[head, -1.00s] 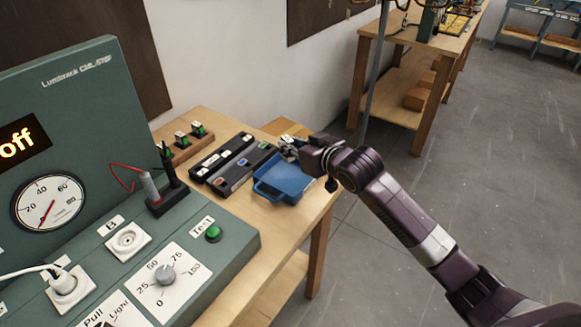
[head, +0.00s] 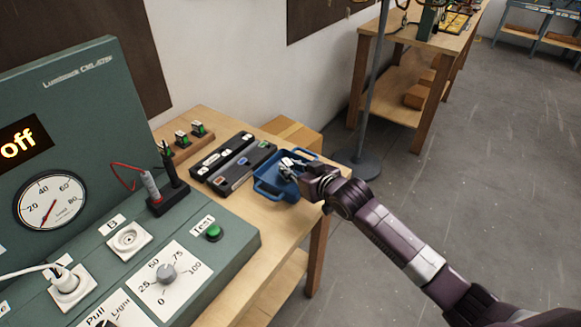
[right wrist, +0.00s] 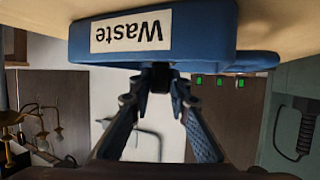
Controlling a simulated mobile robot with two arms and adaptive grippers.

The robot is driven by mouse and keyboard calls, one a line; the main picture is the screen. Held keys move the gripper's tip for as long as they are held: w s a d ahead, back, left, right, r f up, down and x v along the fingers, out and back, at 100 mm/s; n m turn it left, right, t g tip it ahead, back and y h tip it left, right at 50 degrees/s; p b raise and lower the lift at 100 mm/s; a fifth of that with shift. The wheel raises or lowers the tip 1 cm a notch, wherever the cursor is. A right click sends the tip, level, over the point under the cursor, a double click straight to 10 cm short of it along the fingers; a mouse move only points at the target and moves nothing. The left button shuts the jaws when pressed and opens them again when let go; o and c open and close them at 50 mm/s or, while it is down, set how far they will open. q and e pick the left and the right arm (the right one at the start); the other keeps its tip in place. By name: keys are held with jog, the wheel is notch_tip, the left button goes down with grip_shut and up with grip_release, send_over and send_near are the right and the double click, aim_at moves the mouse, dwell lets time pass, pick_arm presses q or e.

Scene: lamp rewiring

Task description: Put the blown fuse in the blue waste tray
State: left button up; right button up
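The blue waste tray (head: 270,190) sits on the wooden bench near its right edge. Its labelled wall fills the top of the right wrist view (right wrist: 215,35), where the word "Waste" appears upside down. My right gripper (head: 286,167) has its fingers over the tray's inside. In the right wrist view the fingers (right wrist: 160,82) come close together at the tips, and the tray wall partly hides them. I cannot make out the blown fuse; whether anything is between the fingertips is unclear. My left gripper is not in view.
Two dark holders (head: 246,168) with coloured pieces lie left of the tray. A wooden block with green-based parts (head: 190,138) stands behind. The green test panel (head: 225,245) is at front left. A cardboard box (head: 294,134) and a grey pole (head: 370,90) stand beyond the bench.

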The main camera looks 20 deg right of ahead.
jog(key=o, duration=0.3)
jog(key=shift+o, duration=0.2)
jog(key=shift+r, duration=0.1)
jog(key=b+v, duration=0.1)
jog(key=v, duration=1.1)
